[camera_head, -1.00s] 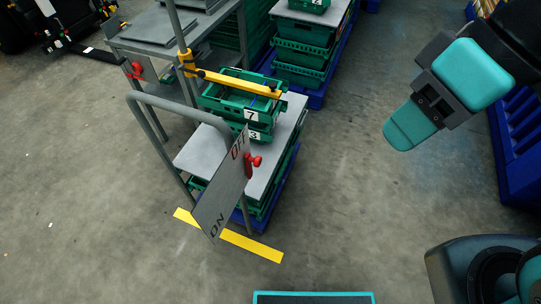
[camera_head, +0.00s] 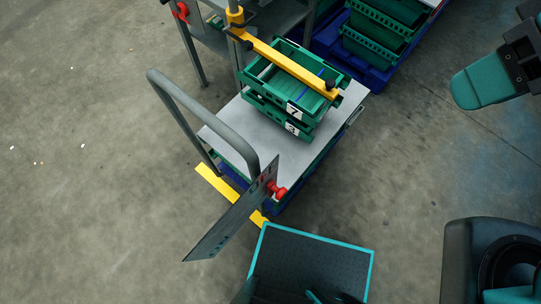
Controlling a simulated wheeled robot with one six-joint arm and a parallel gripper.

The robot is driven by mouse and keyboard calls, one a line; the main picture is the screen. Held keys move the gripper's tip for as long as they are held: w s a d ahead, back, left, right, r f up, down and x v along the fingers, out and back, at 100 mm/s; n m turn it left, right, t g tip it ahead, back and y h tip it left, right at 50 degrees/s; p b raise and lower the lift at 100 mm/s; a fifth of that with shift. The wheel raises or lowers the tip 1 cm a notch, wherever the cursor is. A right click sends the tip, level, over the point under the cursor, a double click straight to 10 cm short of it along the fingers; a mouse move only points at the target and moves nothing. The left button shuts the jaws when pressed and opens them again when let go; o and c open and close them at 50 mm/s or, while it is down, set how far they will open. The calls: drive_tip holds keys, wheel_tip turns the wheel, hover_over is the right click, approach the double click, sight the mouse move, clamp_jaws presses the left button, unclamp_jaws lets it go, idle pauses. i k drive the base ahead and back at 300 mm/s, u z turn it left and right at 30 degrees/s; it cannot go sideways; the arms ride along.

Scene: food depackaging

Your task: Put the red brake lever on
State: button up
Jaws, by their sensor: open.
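The red brake lever (camera_head: 277,190) sticks out by the upper end of a tilted grey panel (camera_head: 225,222) on the front cart. In the earlier view this end is marked OFF and the lower end ON. The panel is now seen nearly edge-on, so its lettering is hard to read. My gripper (camera_head: 482,82) hangs at the upper right with its teal finger pointing left and down. It is open and empty, well away from the lever, and partly cut off by the picture edge.
The cart has a grey top (camera_head: 226,128), a bent grey handle (camera_head: 190,100) and stacked green crates (camera_head: 290,98) under a yellow bar (camera_head: 285,63). Another red lever (camera_head: 181,12) shows at the upper left. Blue pallets (camera_head: 362,72) stand behind. Floor left and right is clear.

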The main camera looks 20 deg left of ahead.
sight(272, 188)
drive_tip(key=u, duration=2.15)
drive_tip(key=k, duration=1)
drive_tip(key=z, duration=1.05)
drive_tip(key=i, duration=0.5)
drive_tip(key=z, duration=0.05)
